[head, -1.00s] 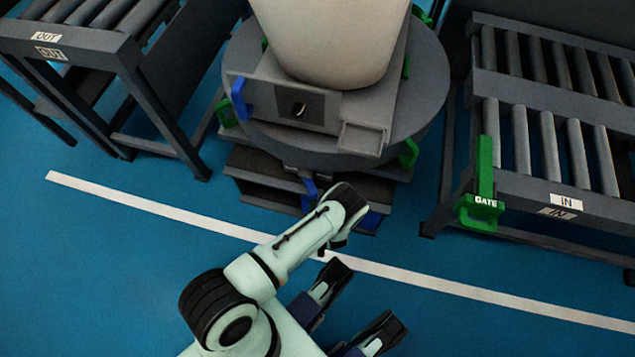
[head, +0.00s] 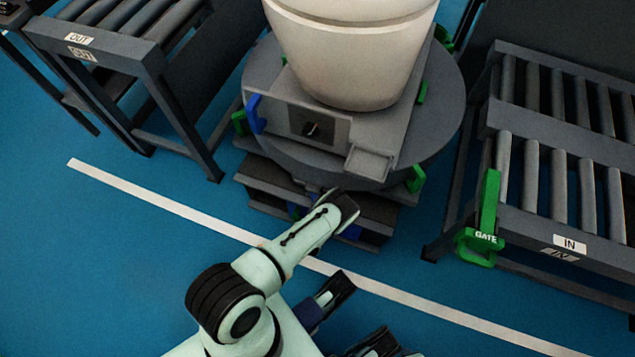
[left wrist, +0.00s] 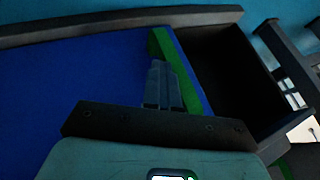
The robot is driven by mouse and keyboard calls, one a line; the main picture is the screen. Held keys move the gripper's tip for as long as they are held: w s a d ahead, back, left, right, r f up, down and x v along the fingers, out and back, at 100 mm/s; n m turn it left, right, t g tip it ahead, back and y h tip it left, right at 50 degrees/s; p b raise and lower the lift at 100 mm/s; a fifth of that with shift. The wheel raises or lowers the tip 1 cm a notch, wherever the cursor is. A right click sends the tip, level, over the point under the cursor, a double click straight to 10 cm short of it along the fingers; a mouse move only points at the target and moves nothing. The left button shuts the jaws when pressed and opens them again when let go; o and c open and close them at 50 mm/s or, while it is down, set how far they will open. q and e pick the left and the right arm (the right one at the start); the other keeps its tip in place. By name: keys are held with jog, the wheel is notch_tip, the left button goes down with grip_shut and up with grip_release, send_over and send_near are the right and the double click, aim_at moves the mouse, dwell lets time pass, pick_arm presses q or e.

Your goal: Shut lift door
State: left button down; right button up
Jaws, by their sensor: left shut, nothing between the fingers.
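In the left wrist view a broad blue panel (left wrist: 75,80), apparently the lift door, lies beside a dark open box (left wrist: 235,70). A green strip (left wrist: 187,85) runs along the panel's edge by the box. My left gripper (left wrist: 159,66) is shut and empty, its tips over the blue panel close to the green strip; I cannot tell whether they touch. In the head view the dark lift (head: 270,187) stands under the round platform, with a little blue (head: 352,232) showing. My left wrist reaches in front of it and hides most of the door and the fingers.
An OUT roller conveyor (head: 95,40) is at left. An IN conveyor (head: 525,205) with a green gate (head: 485,215) is at right. Blue floor with a white line (head: 170,205) is clear in front.

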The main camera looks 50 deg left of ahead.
pick_arm(q)
jog(key=s+a, duration=0.5)
jog(key=a, duration=0.4)
jog(key=s+a, duration=0.6)
jog(key=a, duration=0.2)
jog(key=shift+a, duration=0.35)
pick_arm(e)
jog(key=shift+d, duration=0.1)
pick_arm(q)
jog(key=shift+a+r, duration=0.1)
jog(key=shift+w, duration=0.1)
pick_arm(e)
jog(key=shift+s+f, duration=0.1)
